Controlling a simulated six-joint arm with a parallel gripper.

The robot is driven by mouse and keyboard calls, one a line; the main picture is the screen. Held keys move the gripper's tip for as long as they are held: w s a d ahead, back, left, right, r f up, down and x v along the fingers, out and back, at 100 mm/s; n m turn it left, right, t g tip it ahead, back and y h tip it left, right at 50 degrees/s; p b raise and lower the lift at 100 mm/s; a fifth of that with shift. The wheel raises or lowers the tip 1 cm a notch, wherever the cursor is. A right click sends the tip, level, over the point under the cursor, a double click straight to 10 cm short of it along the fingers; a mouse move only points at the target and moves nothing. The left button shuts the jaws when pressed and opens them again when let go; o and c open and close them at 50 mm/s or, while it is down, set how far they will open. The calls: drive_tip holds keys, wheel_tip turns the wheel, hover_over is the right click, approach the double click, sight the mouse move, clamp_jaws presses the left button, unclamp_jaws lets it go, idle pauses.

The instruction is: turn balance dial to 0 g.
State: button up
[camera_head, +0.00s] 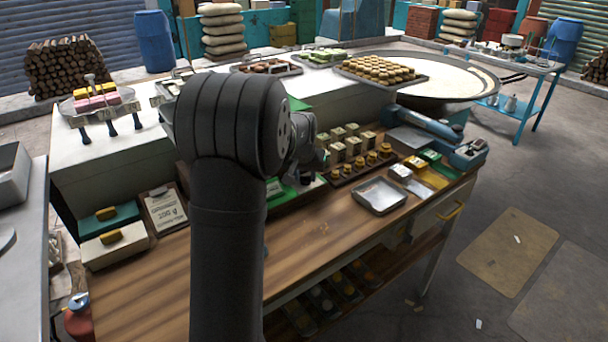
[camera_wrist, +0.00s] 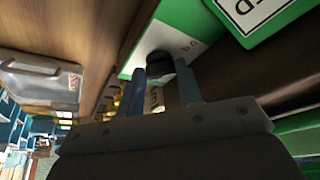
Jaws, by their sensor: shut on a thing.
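The balance shows in the wrist view as a green and white panel (camera_wrist: 182,30) with small dark marks near a black round dial (camera_wrist: 158,60). My gripper (camera_wrist: 161,80) has its two blue-grey fingers on either side of the dial, shut on it. The dial's pointer and the marks are too small or hidden to read. In the head view, my own arm covers most of the balance and the fingertips, and the dial cannot be made out there.
A wooden rack of brass weights (camera_head: 361,167) and several pale blocks stand right of my wrist. A metal tray (camera_head: 380,195) lies in front of them. A clipboard (camera_head: 164,208) is at the left. The front middle of the wooden bench (camera_head: 310,240) is clear.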

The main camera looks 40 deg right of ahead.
drive_tip(key=shift+s+d+n+t+y, duration=0.15)
drive_tip(key=shift+n+t+y, duration=0.25)
drive_tip(key=shift+n, duration=1.2)
drive_tip(key=o, duration=0.7)
drive_tip(key=shift+r, duration=0.1)
drive_tip(key=v, duration=1.7)
drive_tip(key=shift+d+r, duration=0.1)
drive_tip(key=shift+r, duration=0.05)
